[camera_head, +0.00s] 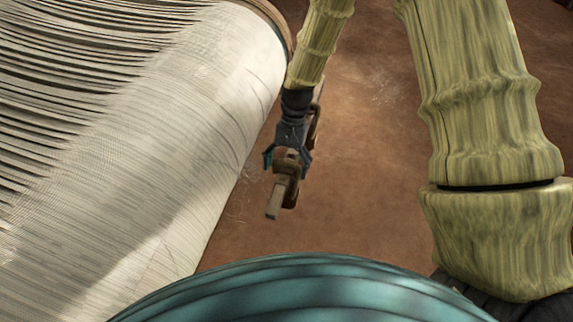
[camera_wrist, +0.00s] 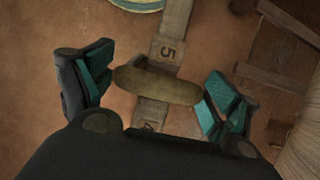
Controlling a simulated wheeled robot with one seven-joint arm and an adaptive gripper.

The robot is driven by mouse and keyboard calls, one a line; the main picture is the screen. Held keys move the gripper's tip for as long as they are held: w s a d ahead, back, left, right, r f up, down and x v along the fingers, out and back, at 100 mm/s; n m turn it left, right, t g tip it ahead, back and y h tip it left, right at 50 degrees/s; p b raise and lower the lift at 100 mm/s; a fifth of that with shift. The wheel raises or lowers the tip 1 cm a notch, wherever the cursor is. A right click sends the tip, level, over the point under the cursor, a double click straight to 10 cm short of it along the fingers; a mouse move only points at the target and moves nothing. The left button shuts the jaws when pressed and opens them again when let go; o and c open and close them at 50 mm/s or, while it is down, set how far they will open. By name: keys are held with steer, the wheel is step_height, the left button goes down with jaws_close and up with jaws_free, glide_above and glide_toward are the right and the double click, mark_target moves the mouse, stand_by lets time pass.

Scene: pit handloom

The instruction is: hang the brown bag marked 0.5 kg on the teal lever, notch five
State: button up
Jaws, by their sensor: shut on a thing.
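My gripper (camera_head: 287,158) is low beside the loom, its teal-padded fingers on either side of a brown thing (camera_wrist: 158,86), likely the bag. In the wrist view the gripper (camera_wrist: 157,92) is shut on it. The brown thing lies across a grey-brown wooden lever (camera_wrist: 172,20), between the marks 5 and 4. Whether it hangs from the lever or is only held over it, I cannot tell. In the head view the lever's end (camera_head: 275,206) sticks out below the gripper. No 0.5 kg mark and no teal colour on the lever show.
A roll of pale warp threads (camera_head: 190,130) fills the left of the head view, close to the gripper. Wooden pieces (camera_wrist: 275,75) stand to the right in the wrist view. The brown earth floor (camera_head: 345,200) to the gripper's right is clear.

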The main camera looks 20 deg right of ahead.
steer(key=o, duration=1.6)
steer(key=shift+f, duration=0.1)
steer(key=shift+o, duration=0.2)
steer(key=shift+v, duration=3.8)
steer(key=shift+s+f, duration=0.1)
